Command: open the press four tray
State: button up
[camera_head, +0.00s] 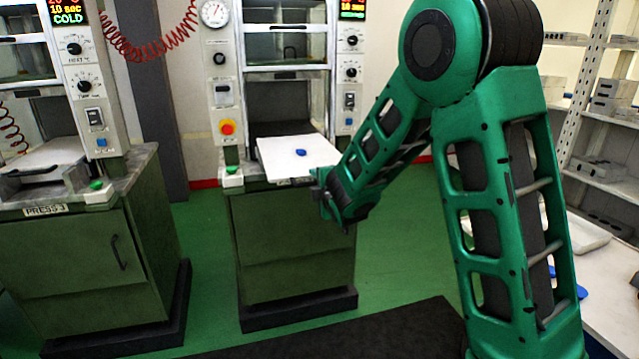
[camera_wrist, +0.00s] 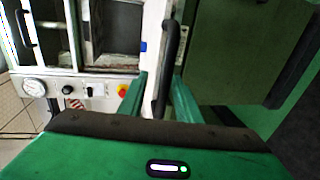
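The middle press (camera_head: 280,120) has a flat white tray (camera_head: 270,150) sticking out of its front. A small blue piece (camera_head: 300,153) lies on the tray. My gripper (camera_head: 322,190) is at the tray's front edge, partly hidden by my arm. In the wrist view a black bar handle (camera_wrist: 171,55) runs between the two green fingers of my gripper (camera_wrist: 161,80). The fingers stand apart on either side of the handle, and I see no clear grip on it. The tray also shows in the wrist view (camera_wrist: 157,18). No label for press four is readable.
A press marked PRESS 3 (camera_head: 60,250) stands at the left, its tray inside. The green cabinet (camera_head: 290,235) is below the middle press. Shelves (camera_head: 610,110) with grey blocks stand at the right. Green floor (camera_head: 205,250) lies open between the presses.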

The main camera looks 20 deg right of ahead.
jog(key=shift+d+f, duration=0.15)
jog(key=shift+d, duration=0.35)
jog(key=shift+s, duration=0.1)
jog(key=s+r, duration=0.2)
jog(key=s, duration=0.8)
jog(key=shift+s, duration=0.2)
jog(key=shift+r, duration=0.1)
